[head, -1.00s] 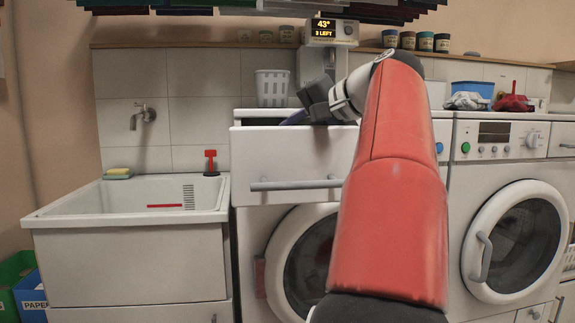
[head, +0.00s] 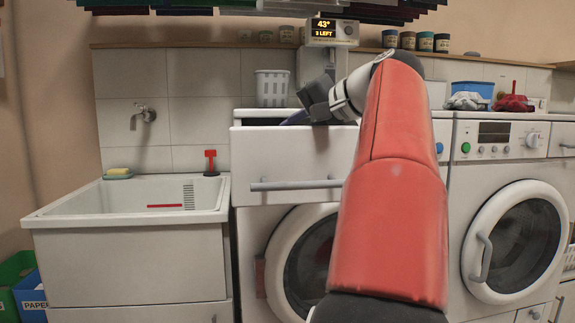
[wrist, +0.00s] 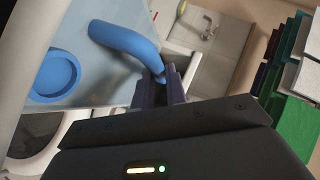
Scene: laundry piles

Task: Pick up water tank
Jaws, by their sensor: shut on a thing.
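The water tank (wrist: 100,84) shows in the wrist view as a pale blue-grey surface with a round blue cap (wrist: 54,76) and a curved blue handle (wrist: 122,38). My gripper (wrist: 163,88) is shut on the end of the blue handle. In the head view my gripper (head: 316,104) is just above the open white drawer (head: 285,160) of the middle machine. A bit of dark blue (head: 296,118) shows beside it over the drawer's front. The drawer front and my arm hide the rest of the tank there.
A white sink (head: 125,200) stands left of the drawer, with a tap (head: 146,114) above. A white basket (head: 271,88) and a dispenser with a display (head: 332,30) are behind the gripper. A washing machine (head: 515,220) stands at right. Clothes hang overhead.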

